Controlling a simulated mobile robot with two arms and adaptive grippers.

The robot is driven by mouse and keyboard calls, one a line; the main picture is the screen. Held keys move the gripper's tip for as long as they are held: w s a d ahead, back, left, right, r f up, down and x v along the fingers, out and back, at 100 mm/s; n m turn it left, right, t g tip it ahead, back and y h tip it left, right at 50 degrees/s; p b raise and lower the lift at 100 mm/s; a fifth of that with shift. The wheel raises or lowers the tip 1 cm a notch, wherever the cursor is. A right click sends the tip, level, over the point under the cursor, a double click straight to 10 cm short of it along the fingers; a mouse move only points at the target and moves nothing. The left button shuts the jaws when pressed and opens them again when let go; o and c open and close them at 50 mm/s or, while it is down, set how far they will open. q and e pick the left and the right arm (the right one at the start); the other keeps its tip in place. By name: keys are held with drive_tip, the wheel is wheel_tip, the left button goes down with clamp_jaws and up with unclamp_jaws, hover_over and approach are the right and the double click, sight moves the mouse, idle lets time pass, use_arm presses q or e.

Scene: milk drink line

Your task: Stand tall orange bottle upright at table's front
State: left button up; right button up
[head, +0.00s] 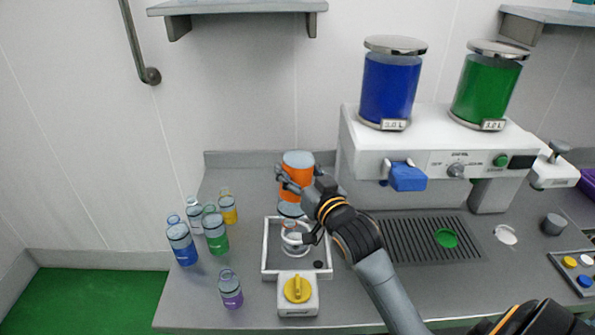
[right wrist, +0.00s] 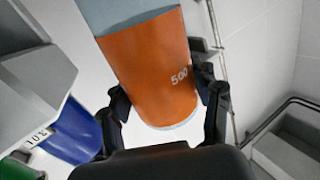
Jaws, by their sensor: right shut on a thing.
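The tall orange bottle (head: 297,163) is held above a white-rimmed square basin (head: 268,245) on the table (head: 190,300). Its broad flat end is up and its clear part points down, so it looks upside down. In the right wrist view the orange band (right wrist: 145,70) bears the number 500. My right gripper (head: 298,180) is shut around the bottle's orange part, with a finger on each side in the right wrist view (right wrist: 160,88). A white ring fitting (head: 295,240) is under the bottle. Whether they touch is unclear. My left gripper is not in view.
Blue (head: 182,243), green (head: 215,233), yellow (head: 228,210) and purple (head: 231,290) bottles stand left of the basin. A white box with a yellow knob (head: 297,289) is at the basin's front. A dispenser (head: 430,140) stands right. The table's front left has bare room.

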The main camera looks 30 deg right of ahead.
drive_tip(key=shift+a+m, duration=0.1)
drive_tip(key=shift+m, duration=1.1)
drive_tip(key=shift+s+a+r+m, duration=0.25)
drive_tip(key=shift+m, duration=0.75)
drive_tip(key=shift+w+d+f, duration=0.1)
drive_tip(key=shift+d, duration=0.05)
drive_tip(key=m, duration=0.3)
drive_tip(key=shift+d, duration=0.1)
drive_tip(key=m, duration=0.3)
drive_tip(key=shift+a, duration=0.25)
drive_tip(key=shift+d, duration=0.1)
